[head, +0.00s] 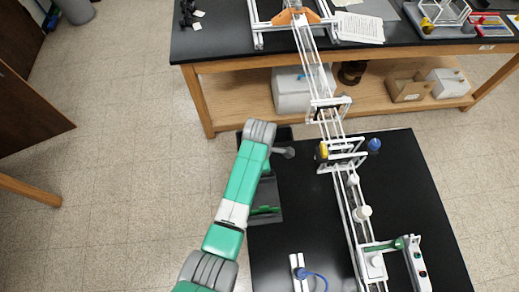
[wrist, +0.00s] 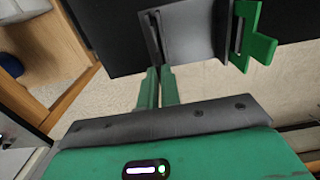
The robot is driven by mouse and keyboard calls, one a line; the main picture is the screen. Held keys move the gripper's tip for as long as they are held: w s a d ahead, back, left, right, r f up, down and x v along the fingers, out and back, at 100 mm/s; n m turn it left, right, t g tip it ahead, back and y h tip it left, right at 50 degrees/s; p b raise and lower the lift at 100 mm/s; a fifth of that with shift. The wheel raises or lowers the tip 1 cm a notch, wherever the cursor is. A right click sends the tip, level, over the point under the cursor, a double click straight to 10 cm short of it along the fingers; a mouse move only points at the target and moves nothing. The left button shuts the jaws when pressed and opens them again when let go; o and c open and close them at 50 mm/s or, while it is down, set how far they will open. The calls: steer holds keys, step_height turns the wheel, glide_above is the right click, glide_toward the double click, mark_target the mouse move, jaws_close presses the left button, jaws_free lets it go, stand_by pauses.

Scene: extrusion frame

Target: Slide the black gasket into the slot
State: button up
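The white extrusion frame (head: 352,205) runs from the black table up towards the bench at the back; its slots are too small to make out in the head view. I cannot pick out the black gasket for certain in either view. My gripper's two green fingers (wrist: 158,88) stand close together, with a thin gap between them, in the wrist view. Their tips are by a grey plate (wrist: 197,30) with a dark strip in it; I cannot tell whether they touch or hold it. In the head view my arm hides most of the gripper, left of the frame.
A dark tray (head: 266,188) with a green item lies at the black table's (head: 420,185) left edge, beside my arm. A green bracket (wrist: 252,38) is right of the fingers. A blue cable (head: 314,275) lies in front.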

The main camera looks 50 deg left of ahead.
steer(key=o, duration=0.4)
step_height(320, 180, up, 12)
steer(key=shift+r, duration=0.15)
stand_by(0.3)
